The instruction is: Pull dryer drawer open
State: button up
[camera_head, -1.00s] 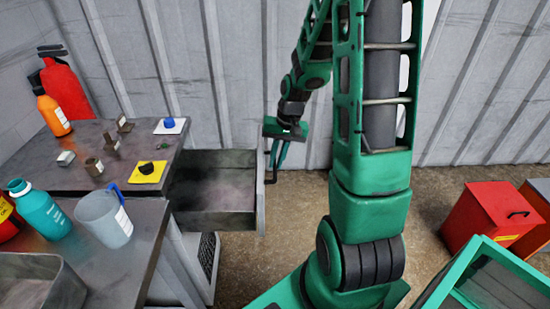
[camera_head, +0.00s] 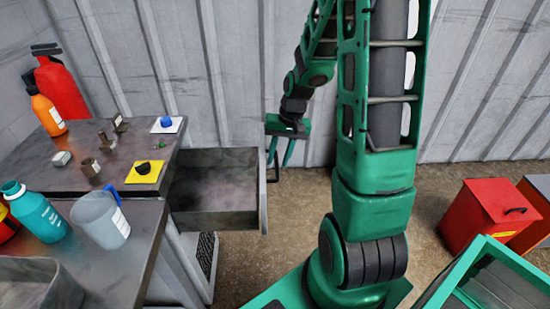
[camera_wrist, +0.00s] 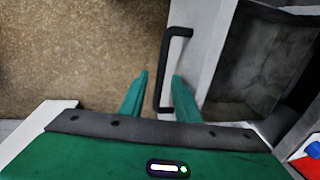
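The dryer drawer (camera_head: 215,212) is a grey metal box pulled well out from under the bench in the head view. Its interior looks empty. In the wrist view the drawer (camera_wrist: 205,62) lies at the right, with its dark bar handle (camera_wrist: 178,32) on the front face. My gripper (camera_head: 281,160) is at the drawer's front, by the handle. In the wrist view my gripper (camera_wrist: 160,84) has its green fingers spread apart, with the handle between them. The right finger is close to the handle; I cannot tell whether they touch. The left finger stands clear.
The bench top (camera_head: 75,180) carries a yellow mat (camera_head: 132,178) with a black piece, a white card with a blue piece, a grey jug (camera_head: 98,222) and bottles. A red bin (camera_head: 488,215) stands at the right. Floor in front of the drawer is clear.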

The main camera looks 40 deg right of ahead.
notch_tip(320, 180, up, 10)
jog(key=s+d, duration=0.1)
jog(key=shift+d+r, duration=0.25)
jog(key=shift+d, duration=0.15)
dwell(0.5)
jog(key=s+a+r, duration=0.1)
jog(key=s+r, duration=0.1)
jog(key=s, duration=0.9)
jog(key=s+a+r+g+h, duration=0.1)
jog(key=s+r, duration=0.1)
jog(key=s, duration=0.9)
jog(key=shift+s+a+r+h, duration=0.15)
jog(key=shift+a+r+h, duration=0.15)
jog(key=shift+a+r, duration=0.1)
